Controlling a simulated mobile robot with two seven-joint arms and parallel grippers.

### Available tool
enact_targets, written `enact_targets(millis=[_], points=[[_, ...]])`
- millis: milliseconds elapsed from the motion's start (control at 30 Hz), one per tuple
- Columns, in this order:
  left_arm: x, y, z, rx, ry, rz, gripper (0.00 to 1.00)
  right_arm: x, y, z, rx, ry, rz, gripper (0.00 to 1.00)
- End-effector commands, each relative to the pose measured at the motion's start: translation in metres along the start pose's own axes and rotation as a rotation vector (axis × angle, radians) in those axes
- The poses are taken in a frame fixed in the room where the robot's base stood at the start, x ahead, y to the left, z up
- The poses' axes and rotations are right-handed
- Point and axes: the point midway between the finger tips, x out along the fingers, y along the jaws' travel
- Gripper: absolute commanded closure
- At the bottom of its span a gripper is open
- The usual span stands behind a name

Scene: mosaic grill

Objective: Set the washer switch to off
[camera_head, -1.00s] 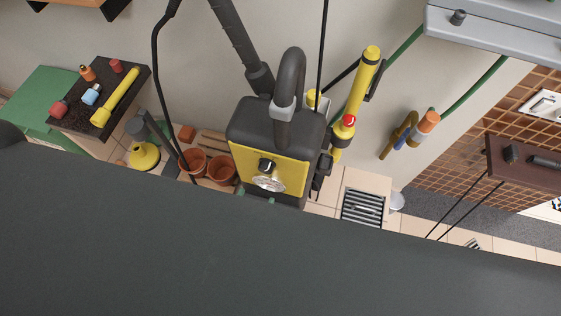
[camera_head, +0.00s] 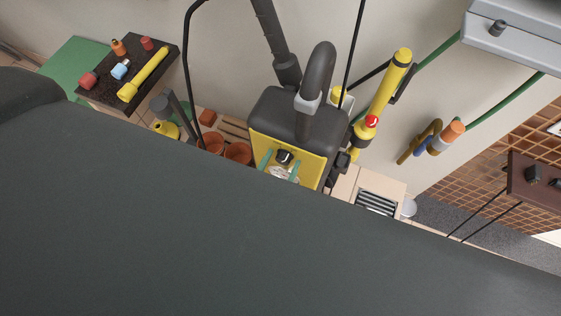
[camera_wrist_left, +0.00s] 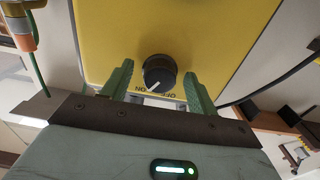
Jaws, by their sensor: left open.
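The washer (camera_head: 290,108) is a dark grey and yellow machine against the wall. Its switch (camera_head: 284,157) is a round black knob on the yellow front panel. In the left wrist view the knob (camera_wrist_left: 158,72) has a white pointer line aimed down and left, towards ON lettering; OFF lettering is beside it. My left gripper (camera_head: 279,164) is open, its two green fingers on either side of the knob. The left wrist view shows gaps between the knob and both fingers (camera_wrist_left: 157,70). Whether the fingertips reach the panel is unclear. My right gripper is not in view.
A yellow lance (camera_head: 388,85) stands right of the washer, and a black hose (camera_head: 270,40) rises above it. Terracotta pots (camera_head: 238,152) sit to its left. A dark shelf (camera_head: 138,70) with small bottles is further left. My own dark body covers the lower part.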

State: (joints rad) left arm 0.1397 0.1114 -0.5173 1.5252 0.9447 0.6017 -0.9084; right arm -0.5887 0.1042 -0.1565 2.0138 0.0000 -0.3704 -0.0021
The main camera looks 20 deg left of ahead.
Motion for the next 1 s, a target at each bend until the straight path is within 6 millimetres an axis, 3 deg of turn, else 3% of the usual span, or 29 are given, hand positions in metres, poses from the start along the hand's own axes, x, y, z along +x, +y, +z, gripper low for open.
enact_targets(millis=[267, 600, 1000], points=[[0.0008, 0.0001, 0.0005, 0.000, -0.001, 0.000, 0.42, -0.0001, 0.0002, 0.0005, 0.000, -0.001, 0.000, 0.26], [0.0007, 0.0001, 0.0003, 0.000, -0.001, 0.000, 0.85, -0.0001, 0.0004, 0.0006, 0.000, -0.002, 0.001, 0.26], [0.0005, 0.0000, 0.0006, -0.089, -0.002, -0.001, 0.85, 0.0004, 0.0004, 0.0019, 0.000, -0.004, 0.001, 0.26]])
